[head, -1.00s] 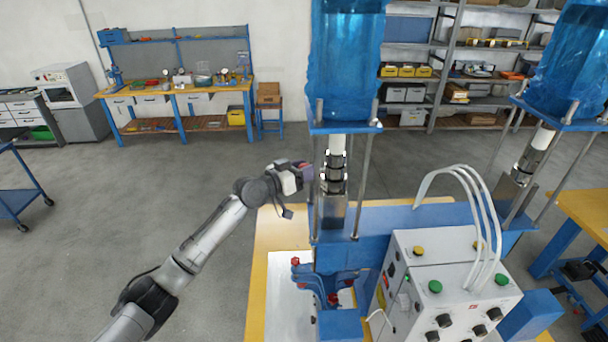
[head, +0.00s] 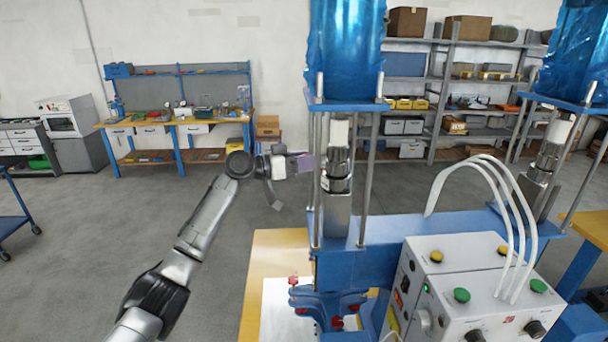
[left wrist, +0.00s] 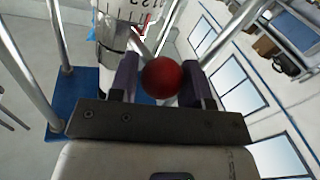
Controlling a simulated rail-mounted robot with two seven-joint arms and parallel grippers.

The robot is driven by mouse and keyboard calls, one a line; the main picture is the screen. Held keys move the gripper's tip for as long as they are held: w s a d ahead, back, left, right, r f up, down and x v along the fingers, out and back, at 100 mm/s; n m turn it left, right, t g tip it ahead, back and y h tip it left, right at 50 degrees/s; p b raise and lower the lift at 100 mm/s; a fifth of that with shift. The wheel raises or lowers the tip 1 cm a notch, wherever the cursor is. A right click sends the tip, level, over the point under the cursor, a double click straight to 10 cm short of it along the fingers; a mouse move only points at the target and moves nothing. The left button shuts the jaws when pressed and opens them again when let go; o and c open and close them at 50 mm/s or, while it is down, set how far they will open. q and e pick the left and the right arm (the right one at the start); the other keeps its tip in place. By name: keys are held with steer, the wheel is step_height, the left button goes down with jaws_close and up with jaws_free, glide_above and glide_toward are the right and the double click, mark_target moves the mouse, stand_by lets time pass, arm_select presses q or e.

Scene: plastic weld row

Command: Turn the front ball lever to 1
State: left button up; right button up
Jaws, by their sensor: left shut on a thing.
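The red ball (left wrist: 162,78) of the lever sits between the two purple fingers of my left gripper (left wrist: 160,84) in the left wrist view. The gripper is shut on it. In the head view my left gripper (head: 304,163) is just left of the metal cylinder (head: 338,175) under the nearer blue tank (head: 345,50), and the ball is hidden there. In the left wrist view a white scale with dark marks (left wrist: 110,14) shows behind the fingers. Its numbers are too small to read surely. My right gripper is not in view.
Thin steel posts (head: 366,175) stand close around the cylinder. A white control box (head: 470,290) with buttons and pale hoses is at the lower right. A second blue tank (head: 570,50) stands further right. Open floor (head: 130,230) lies to the left.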

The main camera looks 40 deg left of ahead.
arm_select(q)
steer(key=shift+w+f, duration=0.15)
steer(key=shift+f, duration=0.1)
steer(key=o, duration=1.1)
steer(key=shift+r, duration=0.1)
steer(key=shift+o, duration=0.6)
steer(key=shift+r, duration=0.1)
steer(key=shift+a, duration=0.1)
steer(key=b+v, duration=0.3)
steer(key=v, duration=1)
steer(key=shift+s+a+b, duration=0.3)
